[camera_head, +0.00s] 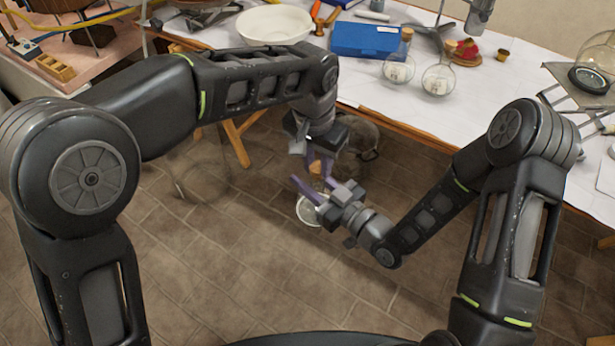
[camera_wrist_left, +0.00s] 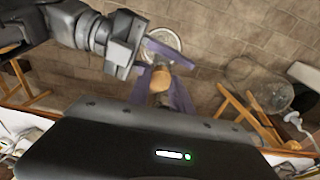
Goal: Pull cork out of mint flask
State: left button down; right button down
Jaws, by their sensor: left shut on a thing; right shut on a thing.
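The mint flask (camera_head: 311,209) is clear glass with pale contents, held out over the floor in front of the table. My right gripper (camera_head: 312,189), with purple fingers, is shut around its neck; the flask also shows in the left wrist view (camera_wrist_left: 161,38). My left gripper (camera_head: 319,163) is just above, pointing down and shut on the tan cork (camera_wrist_left: 161,80). The cork is close to the flask's mouth. The fingers hide the joint, so I cannot tell whether the cork still sits in the neck.
The white-topped table (camera_head: 380,98) lies beyond my arms. It bears a white bowl (camera_head: 274,24), a blue box (camera_head: 365,39), two round flasks (camera_head: 398,70) (camera_head: 438,79) and a red item (camera_head: 467,50). A stand (camera_head: 580,96) is at right. Open floor surrounds the grippers.

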pick_arm(q)
jog(key=shift+r, duration=1.3)
pick_arm(e)
jog(key=shift+r, duration=0.1)
pick_arm(q)
jog(key=shift+w, duration=0.1)
pick_arm(e)
jog(key=shift+w, duration=0.1)
